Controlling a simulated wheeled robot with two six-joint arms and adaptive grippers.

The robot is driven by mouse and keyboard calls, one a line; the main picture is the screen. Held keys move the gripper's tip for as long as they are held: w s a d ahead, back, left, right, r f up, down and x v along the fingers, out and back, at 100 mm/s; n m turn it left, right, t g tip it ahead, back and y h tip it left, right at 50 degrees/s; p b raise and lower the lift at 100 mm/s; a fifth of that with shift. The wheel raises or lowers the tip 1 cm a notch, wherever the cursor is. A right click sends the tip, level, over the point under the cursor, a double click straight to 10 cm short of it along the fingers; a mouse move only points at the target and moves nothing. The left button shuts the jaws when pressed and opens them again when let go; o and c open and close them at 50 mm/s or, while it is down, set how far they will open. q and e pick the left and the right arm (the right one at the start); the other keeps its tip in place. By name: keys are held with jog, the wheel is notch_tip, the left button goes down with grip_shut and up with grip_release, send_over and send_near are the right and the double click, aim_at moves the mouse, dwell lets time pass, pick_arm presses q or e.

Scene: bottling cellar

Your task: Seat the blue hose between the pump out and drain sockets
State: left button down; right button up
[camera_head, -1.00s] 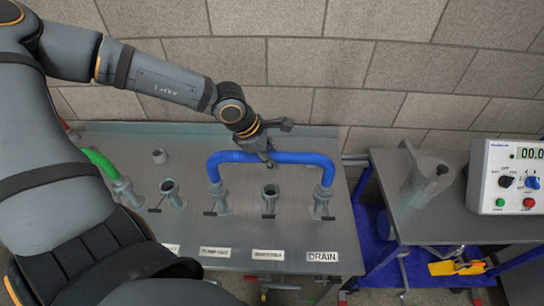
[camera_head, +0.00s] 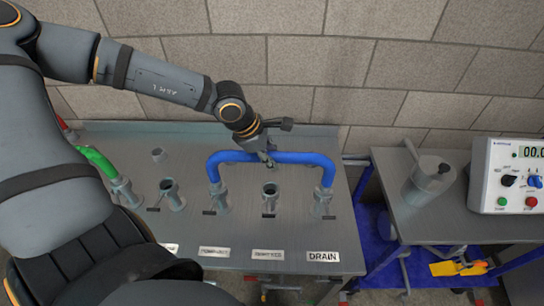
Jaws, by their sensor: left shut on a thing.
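The blue hose (camera_head: 305,158) is a stiff arch over the grey panel table. Its right end meets the socket above the DRAIN label (camera_head: 322,203). Its left end meets the socket (camera_head: 221,198) above a label too blurred to read surely, second from the left. I cannot tell whether either end is fully down. My left gripper (camera_head: 267,158) is shut on the middle of the blue hose from behind and above. The open socket between the ends (camera_head: 270,197) is empty. My right gripper is not in view.
A green hose (camera_head: 97,160) and another empty socket (camera_head: 171,193) are on the left. A side table at right carries a metal jug (camera_head: 428,181) and a control box (camera_head: 507,178). A block wall stands close behind. The panel's front strip is clear.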

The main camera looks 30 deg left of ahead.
pick_arm(q)
jog(key=c, duration=1)
grip_release()
jog(key=shift+o, duration=0.3)
notch_tip(320, 180, up, 10)
jog(key=shift+r, duration=0.1)
